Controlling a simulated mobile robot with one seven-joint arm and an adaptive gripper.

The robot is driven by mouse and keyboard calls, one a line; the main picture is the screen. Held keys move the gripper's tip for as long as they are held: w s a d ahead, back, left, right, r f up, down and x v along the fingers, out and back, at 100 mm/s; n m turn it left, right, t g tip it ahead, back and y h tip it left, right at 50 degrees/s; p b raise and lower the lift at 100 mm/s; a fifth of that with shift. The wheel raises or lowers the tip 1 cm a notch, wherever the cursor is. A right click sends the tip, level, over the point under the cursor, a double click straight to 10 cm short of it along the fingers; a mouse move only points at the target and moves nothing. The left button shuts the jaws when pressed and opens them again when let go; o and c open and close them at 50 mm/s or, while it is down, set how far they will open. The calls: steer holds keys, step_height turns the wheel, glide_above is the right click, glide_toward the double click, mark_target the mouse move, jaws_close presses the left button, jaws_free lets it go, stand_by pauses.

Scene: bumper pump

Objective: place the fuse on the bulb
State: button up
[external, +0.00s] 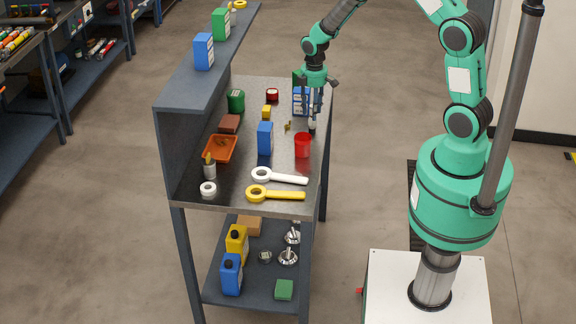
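My gripper (315,113) points down over the far right part of the metal workbench top (285,93). A small pale object (312,125) shows right at its fingertips and may be the bulb or the fuse. I cannot tell whether the fingers hold it or only hover at it. A small brass-coloured piece (288,127) stands on the bench just left of the gripper; it is too small to name surely. No other thing can be clearly picked out as the fuse or the bulb.
An orange tray (220,149) lies left. White (285,176) and yellow (280,194) ring-ended tools lie in front. A raised shelf (190,80) borders the left.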

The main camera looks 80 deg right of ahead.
steer(key=shift+r, duration=0.1)
step_height(320, 180, up, 12)
steer(key=p, duration=0.1)
stand_by(0.5)
steer(key=shift+a+r, duration=0.1)
stand_by(0.5)
